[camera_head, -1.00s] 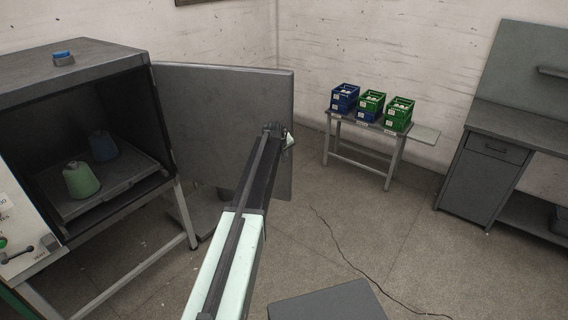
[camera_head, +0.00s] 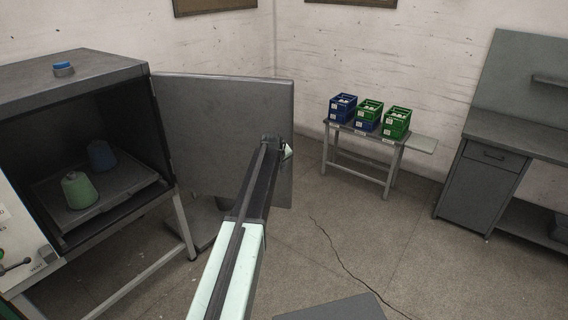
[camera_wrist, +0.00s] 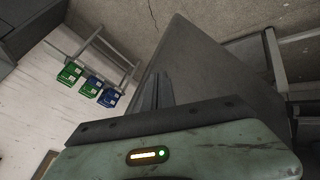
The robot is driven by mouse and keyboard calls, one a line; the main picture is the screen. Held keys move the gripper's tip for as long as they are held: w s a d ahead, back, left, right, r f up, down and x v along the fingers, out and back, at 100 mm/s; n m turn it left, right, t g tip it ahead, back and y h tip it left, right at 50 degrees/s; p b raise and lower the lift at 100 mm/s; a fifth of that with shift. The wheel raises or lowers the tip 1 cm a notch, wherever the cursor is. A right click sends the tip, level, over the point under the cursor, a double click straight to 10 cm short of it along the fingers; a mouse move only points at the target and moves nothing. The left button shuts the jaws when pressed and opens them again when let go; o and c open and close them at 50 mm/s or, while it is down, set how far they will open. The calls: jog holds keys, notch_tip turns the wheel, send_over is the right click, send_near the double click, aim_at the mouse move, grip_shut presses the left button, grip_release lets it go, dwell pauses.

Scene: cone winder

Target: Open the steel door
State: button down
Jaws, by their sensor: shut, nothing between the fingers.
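The steel door (camera_head: 215,110) is a flat grey panel, hinged at the right side of the cabinet (camera_head: 105,75). It stands wide open, swung out to the right, and the cabinet's inside shows. The door also fills the middle of the wrist view (camera_wrist: 205,80). My gripper (camera_head: 287,151) is at the door's free edge, on the near side in the head view. In the wrist view its fingers (camera_wrist: 157,92) are together and empty, close to the door panel. I cannot tell whether they touch it. The door's handle is not clearly visible.
A green cone (camera_head: 80,190) and a blue cone (camera_head: 101,155) stand on a tray inside the cabinet. A small table (camera_head: 418,143) with blue and green crates stands by the back wall. A grey workbench (camera_head: 480,175) is at right.

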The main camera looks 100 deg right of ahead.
jog(key=s+a+r+p, duration=0.1)
jog(key=a+r+p, duration=0.6)
jog(key=r+p, duration=0.1)
jog(key=shift+a, duration=0.1)
